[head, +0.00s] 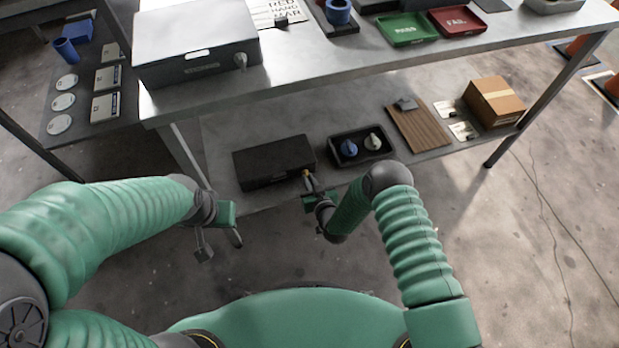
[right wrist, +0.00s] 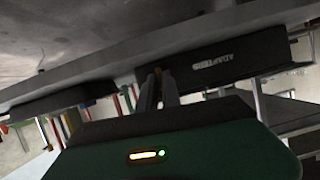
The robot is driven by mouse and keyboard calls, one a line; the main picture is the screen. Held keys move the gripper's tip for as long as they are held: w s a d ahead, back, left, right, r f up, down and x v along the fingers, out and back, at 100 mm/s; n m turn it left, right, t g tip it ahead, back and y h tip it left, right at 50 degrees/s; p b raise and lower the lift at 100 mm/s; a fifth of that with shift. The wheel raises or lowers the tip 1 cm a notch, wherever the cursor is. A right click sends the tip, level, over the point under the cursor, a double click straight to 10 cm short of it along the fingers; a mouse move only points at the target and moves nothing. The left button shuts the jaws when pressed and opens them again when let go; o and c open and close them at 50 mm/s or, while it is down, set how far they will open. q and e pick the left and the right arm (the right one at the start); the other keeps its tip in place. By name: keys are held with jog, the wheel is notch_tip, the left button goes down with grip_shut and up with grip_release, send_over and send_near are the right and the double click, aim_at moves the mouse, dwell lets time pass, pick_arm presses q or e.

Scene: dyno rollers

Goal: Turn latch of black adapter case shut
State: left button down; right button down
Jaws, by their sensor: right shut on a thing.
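The black adapter case (head: 270,158) lies on the lower shelf with its lid down. It also shows in the right wrist view, with pale lettering on its front (right wrist: 240,56). A small yellowish latch (head: 306,173) is at the right end of the case's front. My right gripper (head: 309,181) is at that latch with its fingers shut on it. In the right wrist view the fingers (right wrist: 160,88) reach the case's front, and they hide most of the latch.
A black tray (head: 335,158) with a blue and a white knobbed part stands right of the case. A wooden board (head: 420,132) and a cardboard box (head: 493,101) are farther right. A table leg (head: 183,153) stands left of the case.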

jog(key=shift+s+f+n, duration=0.25)
jog(key=shift+f+n, duration=0.1)
jog(key=shift+n, duration=0.05)
jog(key=c, duration=1.8)
grip_release()
jog(key=shift+w, duration=0.1)
jog(key=shift+r, duration=0.1)
jog(key=shift+r+p, duration=0.2)
jog(key=shift+p, duration=0.2)
jog(key=p+v, duration=0.3)
jog(key=v, duration=0.5)
jog(key=p+v, duration=0.3)
jog(key=v, duration=0.5)
jog(key=shift+s+a+p, duration=0.15)
jog(key=shift+s+p, duration=0.15)
jog(key=shift+s, duration=0.05)
